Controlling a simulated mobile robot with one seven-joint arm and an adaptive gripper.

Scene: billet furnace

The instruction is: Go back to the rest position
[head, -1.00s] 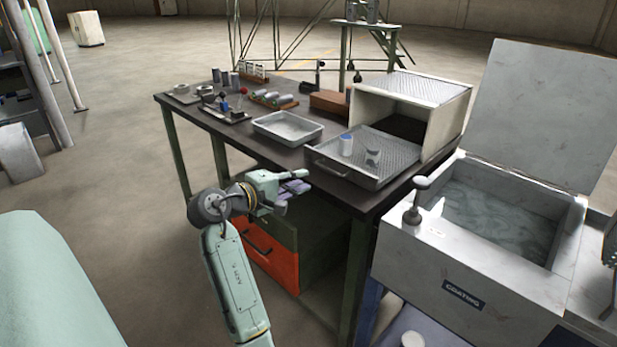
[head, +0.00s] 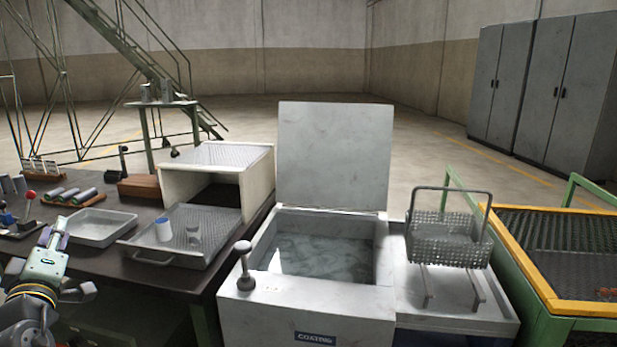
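My gripper (head: 52,240) is at the far left of the head view, in front of the dark workbench (head: 105,262), with its fingers pointing up and away. I see nothing held in it, but its fingertips are small and seen from behind, so their opening is unclear.
A drawer tray (head: 165,250) with two small cylinders juts from a white box (head: 256,180) on the bench. To the right stand the open coating tank (head: 325,300), a wire basket (head: 447,240) and a yellow-framed table (head: 530,275). A metal pan (head: 98,227) lies near my gripper.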

